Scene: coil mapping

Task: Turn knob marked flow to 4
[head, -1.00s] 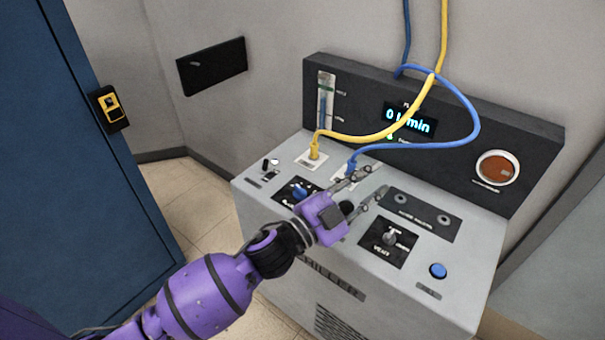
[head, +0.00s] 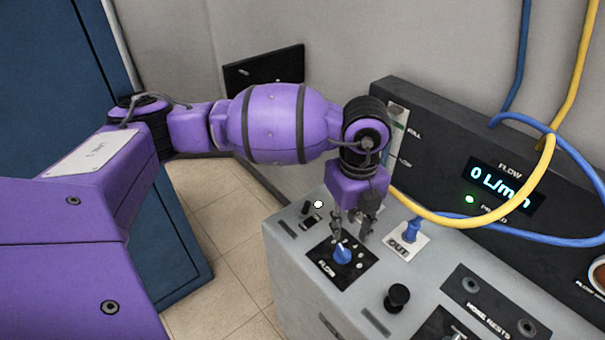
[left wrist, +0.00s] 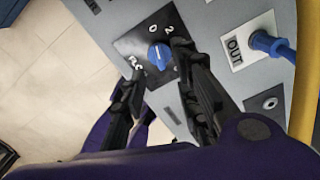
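The blue flow knob (head: 343,253) sits on a black dial plate (head: 330,266) marked FLOW on the grey console top. My left gripper (head: 351,237) points down over it, fingers apart. In the left wrist view the blue knob (left wrist: 160,55) lies between the two open fingertips, with a finger at each side; I cannot tell whether they touch it. A 0 and a 2 show on the dial, and the rest of the scale is partly hidden by a finger. The display (head: 497,186) reads 0 L/min. My right gripper is not in view.
A blue plug (head: 412,229) stands in the OUT port, right of the gripper. A yellow hose (head: 480,219) and a blue hose (head: 565,240) loop in front of the back panel. A black knob (head: 397,297) stands nearby. A small green light (head: 469,199) is lit.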

